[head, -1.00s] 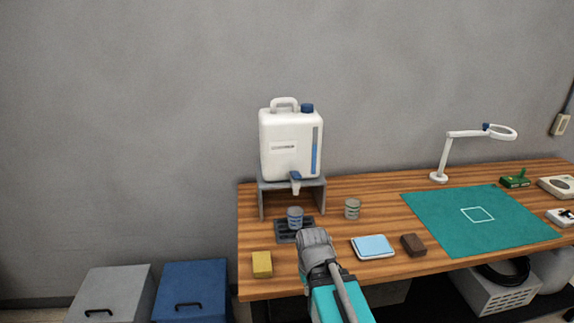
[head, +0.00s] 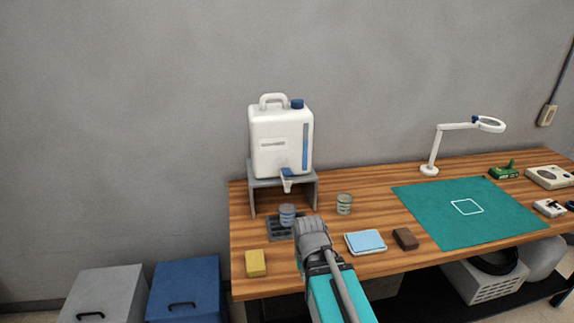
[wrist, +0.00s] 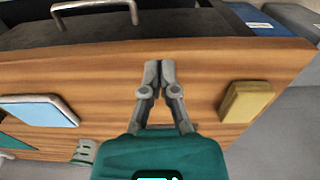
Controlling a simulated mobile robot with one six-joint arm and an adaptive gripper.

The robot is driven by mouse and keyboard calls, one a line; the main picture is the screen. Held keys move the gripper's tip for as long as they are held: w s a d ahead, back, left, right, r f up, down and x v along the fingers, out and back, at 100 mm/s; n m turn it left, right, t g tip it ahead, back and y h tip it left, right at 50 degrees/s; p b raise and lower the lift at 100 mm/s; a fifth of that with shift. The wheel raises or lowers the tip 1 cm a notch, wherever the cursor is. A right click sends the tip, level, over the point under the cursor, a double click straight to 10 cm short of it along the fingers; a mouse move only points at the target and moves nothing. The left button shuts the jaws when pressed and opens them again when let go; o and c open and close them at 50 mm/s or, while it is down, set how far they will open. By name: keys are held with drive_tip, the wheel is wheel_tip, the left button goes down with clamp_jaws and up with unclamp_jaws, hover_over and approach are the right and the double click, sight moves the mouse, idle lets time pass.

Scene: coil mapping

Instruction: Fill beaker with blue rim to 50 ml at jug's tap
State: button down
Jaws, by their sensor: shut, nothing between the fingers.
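The white jug (head: 280,140) stands on a grey stand (head: 312,192) at the table's left end, with its blue-handled tap (head: 287,174) at the front. The beaker with blue rim (head: 287,215) stands upright on a dark drip grate (head: 275,233) below the tap. A second beaker, with a greenish band (head: 344,204), stands to its right. My gripper (head: 303,224) is in front of the grate and hides part of it; in the wrist view my gripper (wrist: 160,66) is shut and empty over bare wood. The beaker's fill level is too small to tell.
A yellow block (head: 256,263) lies left of my gripper. A light blue pad (head: 366,242) and a brown block (head: 405,238) lie to its right. A green mat (head: 420,205) and a magnifier lamp (head: 430,165) are farther right.

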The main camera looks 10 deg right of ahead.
drive_tip(key=w+r+t+p, duration=0.2)
drive_tip(key=w+r+p, duration=1)
drive_tip(key=r+p, duration=0.3)
drive_tip(key=w+r+t+p, duration=0.3)
drive_tip(key=w+r+p, duration=0.8)
drive_tip(key=r, duration=0.7)
drive_tip(key=p, duration=0.3)
drive_tip(key=shift+w+t+p, duration=0.3)
drive_tip(key=shift+w+p, duration=0.1)
drive_tip(key=shift+d+f, duration=0.1)
drive_tip(key=shift+f, duration=0.1)
drive_tip(key=b, duration=0.9)
hover_over(287, 172)
wheel_tip(287, 172, down, 9)
drive_tip(key=shift+w+d+r, duration=0.1)
drive_tip(key=shift+s+f+b, duration=0.35)
drive_tip(key=shift+f+b, duration=0.5)
drive_tip(key=shift+b, duration=0.05)
drive_tip(key=shift+s+f+b, duration=0.3)
drive_tip(key=shift+f+b, duration=0.55)
drive_tip(key=shift+b, duration=0.05)
